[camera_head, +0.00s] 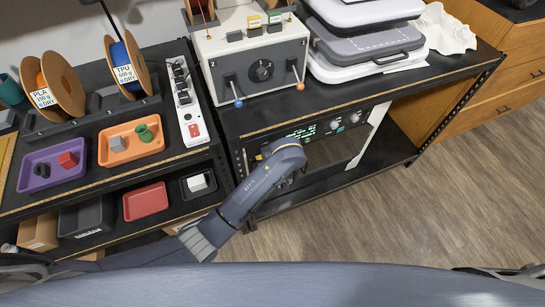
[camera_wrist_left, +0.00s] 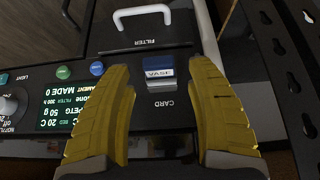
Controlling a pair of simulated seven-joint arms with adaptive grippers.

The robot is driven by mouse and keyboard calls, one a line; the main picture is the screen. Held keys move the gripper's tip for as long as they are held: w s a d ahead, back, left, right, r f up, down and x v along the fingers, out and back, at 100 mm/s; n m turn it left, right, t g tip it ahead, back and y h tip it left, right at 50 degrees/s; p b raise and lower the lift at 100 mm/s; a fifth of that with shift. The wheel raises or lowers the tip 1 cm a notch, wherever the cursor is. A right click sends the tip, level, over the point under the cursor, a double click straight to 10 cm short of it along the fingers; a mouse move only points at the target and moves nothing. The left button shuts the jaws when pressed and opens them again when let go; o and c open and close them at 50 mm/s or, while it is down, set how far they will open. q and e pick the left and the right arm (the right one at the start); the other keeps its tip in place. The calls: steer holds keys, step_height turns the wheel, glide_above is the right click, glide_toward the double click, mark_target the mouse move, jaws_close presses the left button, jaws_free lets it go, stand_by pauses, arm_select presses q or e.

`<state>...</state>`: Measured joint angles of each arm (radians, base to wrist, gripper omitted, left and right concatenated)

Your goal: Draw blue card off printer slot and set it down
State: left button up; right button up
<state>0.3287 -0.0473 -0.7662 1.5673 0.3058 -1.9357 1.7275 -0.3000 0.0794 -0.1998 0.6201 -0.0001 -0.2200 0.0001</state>
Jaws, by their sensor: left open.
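The blue card (camera_wrist_left: 158,68) with a white VASE label shows in the left wrist view, in the slot marked CARD on the dark printer panel (camera_wrist_left: 140,112). My left gripper (camera_wrist_left: 160,85) is open, its yellow fingers on either side of the card with gaps to both. My right gripper is not in view.
A white FILTER handle (camera_wrist_left: 142,17) is beyond the card, and knobs and a green display (camera_wrist_left: 70,112) are to the left. A perforated black post (camera_wrist_left: 290,80) stands right. In the head view, a control box (camera_head: 255,62) and stacked cases (camera_head: 365,45) are on top.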

arm_select(q)
steer(key=shift+w+a+f, duration=0.1)
steer(key=shift+w+f, duration=0.05)
steer(key=shift+f, duration=0.15)
jaws_close()
stand_by(0.4)
stand_by(0.3)
steer(key=shift+s+d, duration=0.2)
steer(key=shift+s, duration=0.2)
steer(key=shift+s+d, duration=0.2)
steer(key=shift+s, duration=0.4)
steer(key=shift+s+d, duration=0.15)
steer(key=shift+s, duration=0.15)
steer(key=shift+s+d, duration=0.2)
steer(key=shift+s, duration=0.25)
